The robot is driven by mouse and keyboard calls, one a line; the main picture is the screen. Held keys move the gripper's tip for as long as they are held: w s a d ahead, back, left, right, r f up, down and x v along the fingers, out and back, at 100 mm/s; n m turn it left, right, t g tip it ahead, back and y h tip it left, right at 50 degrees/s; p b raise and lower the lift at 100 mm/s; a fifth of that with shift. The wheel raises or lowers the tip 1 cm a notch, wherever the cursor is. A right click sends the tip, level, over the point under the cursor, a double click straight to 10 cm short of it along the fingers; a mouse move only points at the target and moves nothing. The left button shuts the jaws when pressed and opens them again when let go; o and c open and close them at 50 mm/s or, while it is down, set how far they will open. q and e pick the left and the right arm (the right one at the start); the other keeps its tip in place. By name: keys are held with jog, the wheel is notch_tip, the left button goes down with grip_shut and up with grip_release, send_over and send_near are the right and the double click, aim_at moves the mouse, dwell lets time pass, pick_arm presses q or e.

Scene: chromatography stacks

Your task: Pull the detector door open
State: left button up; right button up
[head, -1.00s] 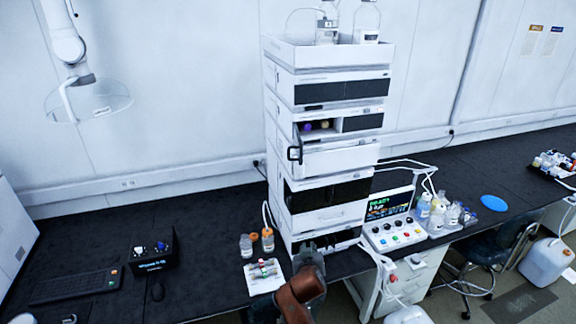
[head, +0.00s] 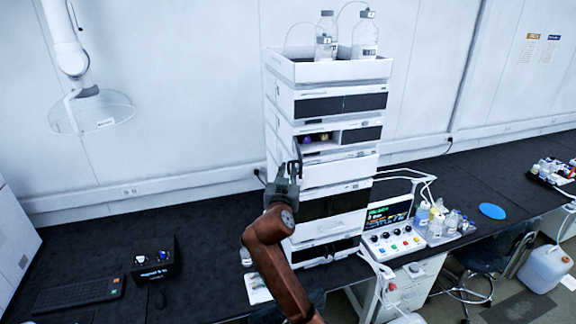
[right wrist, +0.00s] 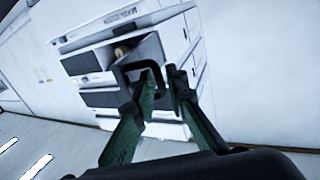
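The detector door, a white panel (head: 340,168) with a black handle at its left end, is in the middle of the instrument stack (head: 272,130). My right gripper (head: 288,168) is at that handle (head: 299,150) and partly covers it. In the right wrist view the bent black handle (right wrist: 135,67) reaches to the fingertips, and the two green-backed fingers (right wrist: 162,80) stand apart with a gap. One end of the handle seems to lie in or just behind this gap; contact cannot be told. My left gripper is not in view.
Solvent bottles (head: 365,38) stand in the tray on top of the stack. A control panel (head: 392,240) and small bottles (head: 437,222) stand to its right. A vial tray (head: 258,288) is partly hidden by my right arm.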

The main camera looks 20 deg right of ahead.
jog(key=shift+w+d, duration=0.3)
jog(key=shift+w, duration=0.35)
jog(key=shift+c, duration=0.6)
grip_shut()
